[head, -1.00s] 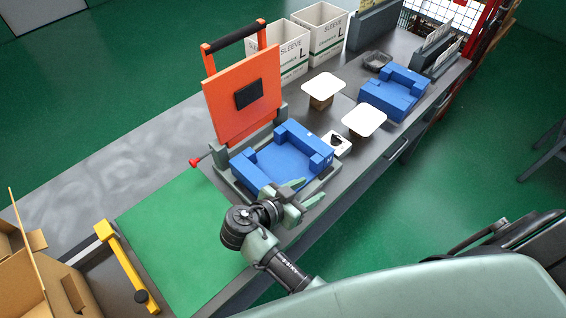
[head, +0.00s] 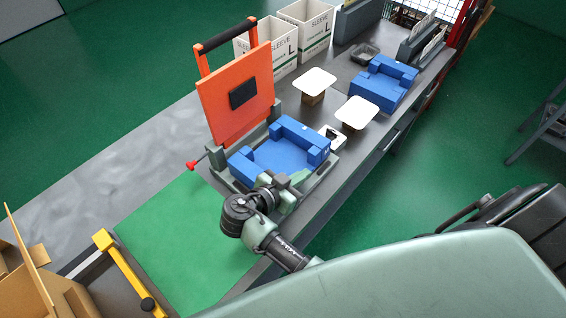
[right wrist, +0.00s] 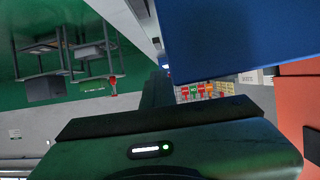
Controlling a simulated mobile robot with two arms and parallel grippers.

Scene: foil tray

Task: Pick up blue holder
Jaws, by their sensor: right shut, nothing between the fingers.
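A blue holder (head: 275,158) lies in the base of the orange-lidded press, its raised blocks facing up. A second blue holder (head: 380,88) sits farther back on the bench. My right gripper (head: 290,180) is at the near edge of the first holder, shut with nothing between its fingers. Whether it touches the holder I cannot tell. In the right wrist view a large blue surface (right wrist: 245,38) fills the upper right, close to the gripper. My left gripper is not in view.
The orange lid (head: 236,95) stands open behind the near holder. Two white-topped stands (head: 315,80) (head: 357,111) and white sleeve boxes (head: 304,28) are farther back. A green mat (head: 180,240) lies clear at the left, beside a yellow bar (head: 125,270) and cardboard box (head: 40,270).

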